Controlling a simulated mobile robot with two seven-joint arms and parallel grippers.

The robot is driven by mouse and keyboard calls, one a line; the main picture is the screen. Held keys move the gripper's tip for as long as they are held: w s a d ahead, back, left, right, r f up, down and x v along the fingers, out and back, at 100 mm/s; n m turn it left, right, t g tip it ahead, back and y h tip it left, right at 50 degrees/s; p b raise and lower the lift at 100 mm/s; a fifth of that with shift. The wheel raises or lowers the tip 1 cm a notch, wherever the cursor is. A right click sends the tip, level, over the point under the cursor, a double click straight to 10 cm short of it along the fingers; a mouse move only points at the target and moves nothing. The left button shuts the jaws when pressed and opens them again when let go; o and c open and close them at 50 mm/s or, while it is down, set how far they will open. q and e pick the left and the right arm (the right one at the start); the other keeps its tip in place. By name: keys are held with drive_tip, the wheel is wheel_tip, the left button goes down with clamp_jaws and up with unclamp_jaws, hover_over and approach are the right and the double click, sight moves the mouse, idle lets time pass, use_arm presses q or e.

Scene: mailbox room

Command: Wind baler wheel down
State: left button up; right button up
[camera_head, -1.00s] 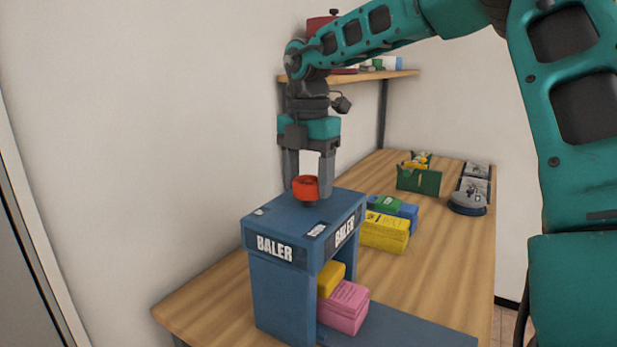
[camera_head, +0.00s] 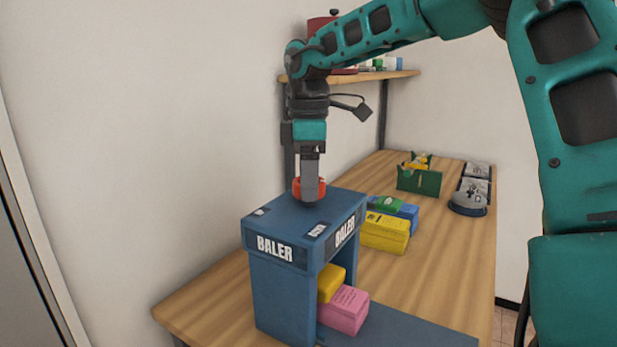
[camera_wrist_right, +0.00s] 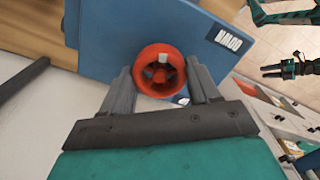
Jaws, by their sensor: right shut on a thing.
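The blue baler (camera_head: 285,215) stands on the near end of the wooden table. Its red-orange wheel (camera_head: 297,188) sits on top, close above the top plate. My right gripper (camera_head: 310,192) points straight down over the wheel, shut on it. In the right wrist view the round wheel (camera_wrist_right: 143,70) with its spokes and one pale mark lies between the two grey fingers (camera_wrist_right: 163,78). In the head view a finger hides the middle of the wheel. A small dark gripper (camera_wrist_right: 288,70), likely my left one, shows at the far right of the wrist view; its jaws are unclear.
A pink bale (camera_head: 344,310) and a yellow block (camera_head: 330,282) lie inside the baler. Yellow, blue and green packs (camera_head: 385,232) stand just behind it. A green box (camera_head: 419,181) is farther back. A shelf (camera_head: 350,77) hangs behind my right arm.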

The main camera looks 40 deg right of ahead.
drive_tip(key=m, duration=0.3)
drive_tip(key=shift+r+m, duration=0.1)
drive_tip(key=shift+m, duration=2.1)
drive_tip(key=o, duration=1.1)
drive_tip(key=shift+c, duration=0.2)
wheel_tip(320, 180, up, 13)
drive_tip(key=p, duration=0.2)
